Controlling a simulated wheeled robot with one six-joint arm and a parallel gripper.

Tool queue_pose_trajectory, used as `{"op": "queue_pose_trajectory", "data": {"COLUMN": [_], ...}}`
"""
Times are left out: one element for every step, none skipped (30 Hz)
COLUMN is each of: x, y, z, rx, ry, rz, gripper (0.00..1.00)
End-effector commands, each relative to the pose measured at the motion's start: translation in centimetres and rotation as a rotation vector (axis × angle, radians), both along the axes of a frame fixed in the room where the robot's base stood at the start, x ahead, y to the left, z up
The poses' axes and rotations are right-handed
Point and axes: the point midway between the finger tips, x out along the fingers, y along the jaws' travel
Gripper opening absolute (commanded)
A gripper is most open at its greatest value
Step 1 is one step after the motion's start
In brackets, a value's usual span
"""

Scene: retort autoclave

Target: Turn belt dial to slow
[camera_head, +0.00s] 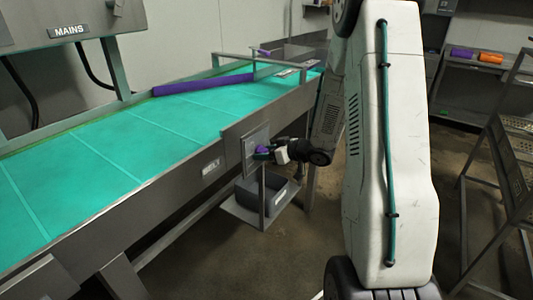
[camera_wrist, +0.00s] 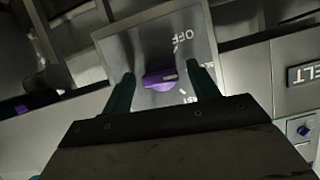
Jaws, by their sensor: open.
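The belt dial is a purple knob (camera_wrist: 158,81) on a square metal plate (camera_wrist: 146,45) in the wrist view. Its bar lies nearly level in the picture, with a pale mark at the right end. My gripper (camera_wrist: 165,74) is open, with one teal finger on each side of the knob and gaps showing. In the head view, my gripper (camera_head: 268,151) is at the dial plate (camera_head: 251,141) on the conveyor's side and hides most of the knob.
The teal conveyor belt (camera_head: 120,135) runs along the left, with a purple bar (camera_head: 203,84) across it. A grey bin (camera_head: 278,190) stands on a low shelf beneath the dial. Racks (camera_head: 515,160) stand at right.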

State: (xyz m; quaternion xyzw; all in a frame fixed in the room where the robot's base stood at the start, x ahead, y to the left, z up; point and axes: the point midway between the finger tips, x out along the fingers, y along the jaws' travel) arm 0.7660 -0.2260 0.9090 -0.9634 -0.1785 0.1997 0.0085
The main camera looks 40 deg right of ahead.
Motion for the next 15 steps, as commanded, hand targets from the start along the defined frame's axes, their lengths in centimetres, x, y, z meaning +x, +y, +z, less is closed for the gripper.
{"op": "queue_pose_trajectory", "data": {"x": [-0.3, -0.5, -0.9, -1.3, -1.7, -2.4, -2.9, -3.3, -3.9, -4.4, -4.8, -5.3, -5.6, -5.8, -6.1], "y": [-0.2, -0.3, -0.5, -0.7, -0.9, -1.1, -1.3, -1.5, -1.8, -1.9, -2.0, -2.3, -2.4, -2.5, -2.6], "z": [0.2, 0.3, 0.4, 0.6, 0.8, 1.1, 1.3, 1.5, 1.8, 2.0, 2.1, 2.3, 2.5, 2.6, 2.7], "rx": [0.0, 0.0, -0.001, -0.002, -0.001, -0.002, -0.002, -0.002, -0.002, -0.002, 0.0, -0.001, 0.0, 0.0, 0.0], "ry": [-0.001, -0.001, 0.0, 0.0, -0.001, 0.0, 0.0, -0.001, -0.002, -0.001, -0.001, 0.0, -0.001, -0.001, 0.0], "rz": [-0.002, -0.002, -0.003, -0.004, -0.004, -0.005, -0.005, -0.005, -0.004, -0.005, -0.004, -0.004, -0.004, -0.004, -0.003], "gripper": [0.6, 0.6, 0.6, 0.6, 0.6, 0.6, 0.6, 0.6, 0.6, 0.6, 0.6, 0.6, 0.6, 0.6, 0.6]}}
